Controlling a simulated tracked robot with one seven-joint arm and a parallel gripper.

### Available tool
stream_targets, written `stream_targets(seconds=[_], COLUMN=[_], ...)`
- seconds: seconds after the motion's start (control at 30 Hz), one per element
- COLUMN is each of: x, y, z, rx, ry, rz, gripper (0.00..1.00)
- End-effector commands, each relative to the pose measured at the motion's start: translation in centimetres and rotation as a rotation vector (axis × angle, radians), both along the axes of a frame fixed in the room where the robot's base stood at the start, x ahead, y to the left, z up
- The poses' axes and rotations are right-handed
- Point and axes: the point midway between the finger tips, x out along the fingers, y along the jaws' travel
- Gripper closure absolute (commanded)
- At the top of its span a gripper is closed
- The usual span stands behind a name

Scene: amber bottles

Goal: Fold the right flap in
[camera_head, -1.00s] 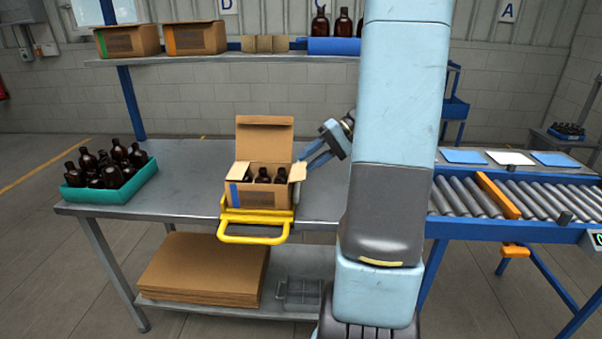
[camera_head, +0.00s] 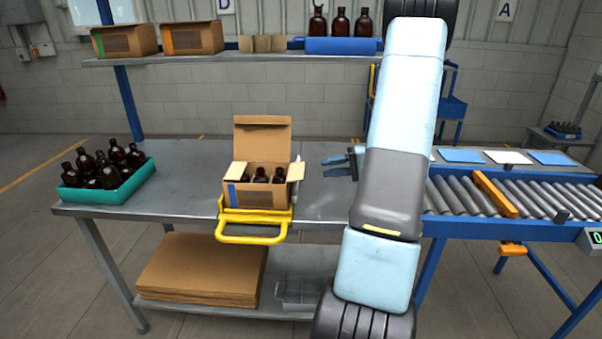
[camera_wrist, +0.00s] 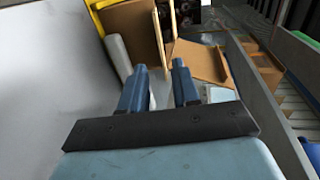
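The open cardboard box (camera_head: 252,196) stands on the table with several dark bottles inside. Its large back lid (camera_head: 263,136) stands upright. Its right flap (camera_head: 297,171) sticks up and leans outward; the left flap (camera_head: 237,171) is also up. My gripper (camera_head: 327,167) is to the right of the box, apart from the right flap, its fingers pointing left towards it. In the wrist view my gripper (camera_wrist: 160,75) has its two fingers apart with nothing held between them. Cardboard of the box (camera_wrist: 130,25) shows beyond the fingertips; which panel is which there is hard to tell.
A yellow holder (camera_head: 252,238) is at the box's front. A teal tray (camera_head: 115,195) of bottles stands on the left of the table (camera_head: 185,190). A roller conveyor (camera_head: 530,197) is at the right. The tabletop between tray and box is clear.

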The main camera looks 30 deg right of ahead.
Motion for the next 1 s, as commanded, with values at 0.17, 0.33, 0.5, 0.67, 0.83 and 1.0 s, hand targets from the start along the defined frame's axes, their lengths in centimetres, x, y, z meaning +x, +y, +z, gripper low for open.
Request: stream_targets(seconds=[0.17,0.33,0.5,0.67,0.83,1.0], x=[1.8,3.4,4.5,5.1,5.3,5.3], y=[2.7,5.0,6.7,7.5,7.7,7.7], z=[-0.7,-1.3,-1.8,-2.0,-2.0,-2.0], rx=[0.001,0.001,0.000,0.000,0.000,0.000], ry=[0.001,0.003,0.002,0.001,0.001,0.001], rz=[0.002,0.002,0.001,0.000,0.000,-0.001], gripper=[0.69,0.69,0.69,0.69,0.69,0.69])
